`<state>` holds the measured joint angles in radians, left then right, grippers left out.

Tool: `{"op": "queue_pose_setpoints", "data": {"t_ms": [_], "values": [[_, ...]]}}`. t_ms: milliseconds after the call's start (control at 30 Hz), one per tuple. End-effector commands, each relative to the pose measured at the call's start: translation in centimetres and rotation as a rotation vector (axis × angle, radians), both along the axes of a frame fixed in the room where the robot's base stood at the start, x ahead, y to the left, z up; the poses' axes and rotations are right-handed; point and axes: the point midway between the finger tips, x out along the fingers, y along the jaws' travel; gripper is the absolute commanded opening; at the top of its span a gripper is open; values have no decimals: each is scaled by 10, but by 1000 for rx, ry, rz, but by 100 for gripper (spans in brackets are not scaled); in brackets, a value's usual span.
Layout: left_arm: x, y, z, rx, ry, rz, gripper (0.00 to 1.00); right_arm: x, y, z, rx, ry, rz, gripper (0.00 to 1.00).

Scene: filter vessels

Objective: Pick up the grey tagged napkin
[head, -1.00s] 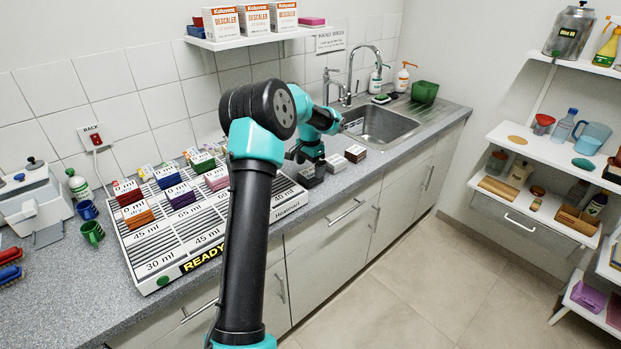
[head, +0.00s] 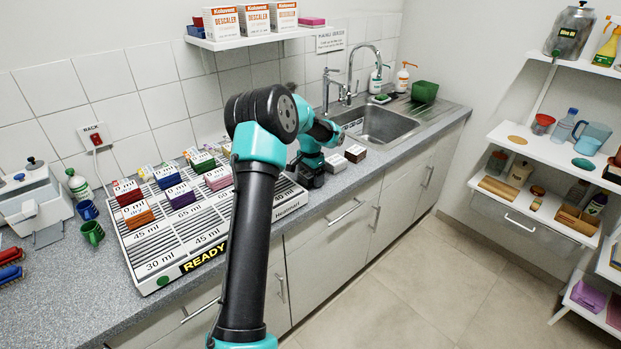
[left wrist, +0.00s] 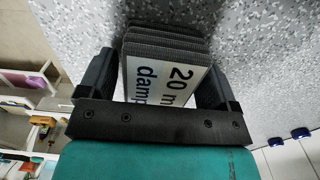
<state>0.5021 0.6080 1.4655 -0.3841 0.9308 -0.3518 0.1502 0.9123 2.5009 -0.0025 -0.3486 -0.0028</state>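The grey tagged napkin (left wrist: 165,42) shows in the left wrist view as a folded grey stack. Its white tag (left wrist: 165,82) reads "20 m…" and "damp…", partly cut off by the gripper body. My left gripper (left wrist: 160,75) has its two dark fingers spread, one on each side of the napkin. A narrow gap shows at the left finger; contact at the right finger is unclear. In the head view my left gripper (head: 309,178) is low over the counter's front edge, and hides the napkin there. My right gripper is not in view.
The marked rack (head: 165,262) with coloured tagged napkins lies to the left. The sink (head: 378,125) is behind to the right.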

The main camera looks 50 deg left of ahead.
Motion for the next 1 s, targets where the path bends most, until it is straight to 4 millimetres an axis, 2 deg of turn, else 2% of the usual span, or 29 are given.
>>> {"op": "queue_pose_setpoints", "data": {"t_ms": [67, 400, 767, 1000], "values": [[0, 0, 0, 0, 0, 0, 77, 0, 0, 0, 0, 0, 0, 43], [0, 0, 0, 0, 0, 0, 45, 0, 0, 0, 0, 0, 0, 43], [1, 0, 7, 1, -2, 0, 44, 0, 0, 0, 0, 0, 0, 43], [1, 0, 41, 2, -3, 1, 44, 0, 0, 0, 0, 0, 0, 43]]}}
